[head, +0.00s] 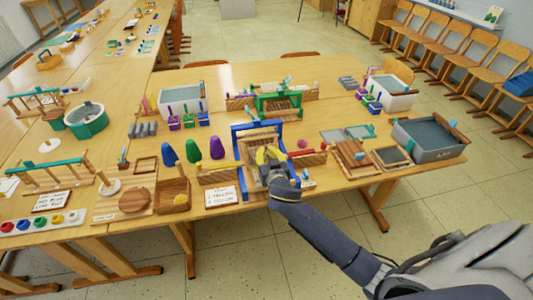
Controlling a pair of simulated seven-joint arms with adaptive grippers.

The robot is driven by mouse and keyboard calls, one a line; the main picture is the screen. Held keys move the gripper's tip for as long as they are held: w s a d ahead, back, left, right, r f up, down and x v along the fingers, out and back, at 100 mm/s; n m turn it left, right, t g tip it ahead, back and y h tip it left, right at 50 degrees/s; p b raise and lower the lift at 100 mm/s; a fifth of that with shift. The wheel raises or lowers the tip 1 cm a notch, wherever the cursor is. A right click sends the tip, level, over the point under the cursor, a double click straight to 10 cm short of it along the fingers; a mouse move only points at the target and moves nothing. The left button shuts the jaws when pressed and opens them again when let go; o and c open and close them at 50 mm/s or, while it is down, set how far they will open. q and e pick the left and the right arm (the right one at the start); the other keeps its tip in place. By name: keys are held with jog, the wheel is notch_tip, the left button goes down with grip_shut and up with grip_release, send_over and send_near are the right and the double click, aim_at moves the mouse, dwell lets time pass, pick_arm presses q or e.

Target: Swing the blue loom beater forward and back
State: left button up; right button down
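A small loom with a blue frame (239,152) stands upright near the front edge of the middle table. My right gripper (268,156) is at the loom, its arm coming in from the lower right. Its yellowish fingers are inside the loom's outline and hide part of the frame and the threads. The blue beater cannot be told apart from the rest of the blue frame at this size. I cannot tell whether the fingers touch the loom or are closed. My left gripper is not in view.
Blue and purple cones (192,152) and a wooden box (174,196) stand left of the loom. A written card (220,196) lies in front. A wooden frame (354,157) and a grey water tub (428,152) are to the right. A green loom (277,101) stands behind.

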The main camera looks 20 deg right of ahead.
jog(key=x, duration=0.3)
jog(key=shift+w+f, duration=0.3)
jog(key=shift+w, duration=0.05)
jog(key=c, duration=2.1)
grip_release()
jog(key=r, duration=0.3)
jog(key=s+r, duration=0.1)
jog(key=r, duration=0.1)
jog(key=s+r, duration=0.1)
jog(key=r, duration=0.2)
jog(key=shift+s+a+r, duration=0.1)
jog(key=shift+s+r, duration=0.1)
jog(key=shift+r, duration=0.15)
jog(key=shift+c, duration=0.2)
jog(key=shift+r, duration=0.15)
grip_shut()
notch_tip(320, 180, down, 12)
jog(key=d+m+g, duration=0.1)
jog(key=d+m, duration=0.1)
jog(key=m, duration=3.4)
jog(key=shift+x, duration=5.4)
